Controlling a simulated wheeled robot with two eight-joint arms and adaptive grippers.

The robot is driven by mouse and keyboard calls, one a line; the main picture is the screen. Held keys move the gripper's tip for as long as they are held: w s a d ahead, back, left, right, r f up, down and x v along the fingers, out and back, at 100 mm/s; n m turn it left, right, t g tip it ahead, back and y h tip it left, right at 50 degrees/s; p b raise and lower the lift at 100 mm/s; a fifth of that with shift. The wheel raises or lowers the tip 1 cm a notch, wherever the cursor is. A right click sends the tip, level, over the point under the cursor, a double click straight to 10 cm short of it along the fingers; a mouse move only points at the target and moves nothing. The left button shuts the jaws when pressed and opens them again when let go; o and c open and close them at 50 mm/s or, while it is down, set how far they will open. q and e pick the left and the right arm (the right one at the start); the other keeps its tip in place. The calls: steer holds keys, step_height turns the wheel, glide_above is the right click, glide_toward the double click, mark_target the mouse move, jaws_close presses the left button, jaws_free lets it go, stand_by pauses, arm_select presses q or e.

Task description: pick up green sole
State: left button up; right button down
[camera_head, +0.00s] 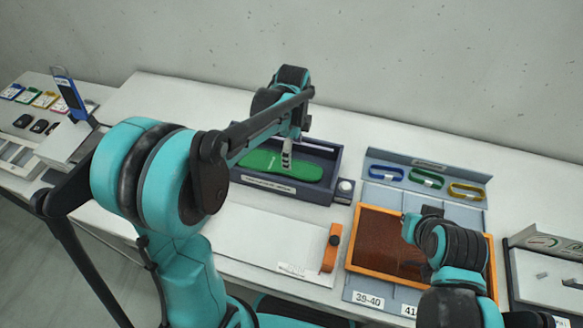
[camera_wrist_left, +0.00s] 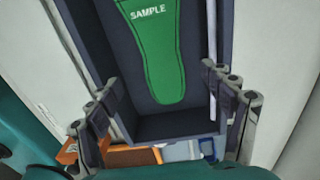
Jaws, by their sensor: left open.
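The green sole (camera_head: 305,171) lies flat in a dark blue-grey tray (camera_head: 312,193) at the middle of the table. In the left wrist view the sole (camera_wrist_left: 160,60) shows the word SAMPLE, and its narrower end points toward the tray's near wall (camera_wrist_left: 170,128). My left gripper (camera_head: 287,160) is over the tray, in front of part of the sole.
A white board with an orange block (camera_head: 331,248) lies in front of the tray. A blue-grey holder with blue, green (camera_head: 427,179) and yellow rings stands right of it. A grey panel (camera_head: 550,275) is at the far right. The table behind the tray is clear up to the wall.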

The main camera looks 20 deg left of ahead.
mark_target(294, 169)
arm_select(q)
step_height(294, 169, down, 7)
steer(key=b, duration=0.3)
steer(key=shift+w+a+f, duration=0.15)
steer(key=c, duration=1.4)
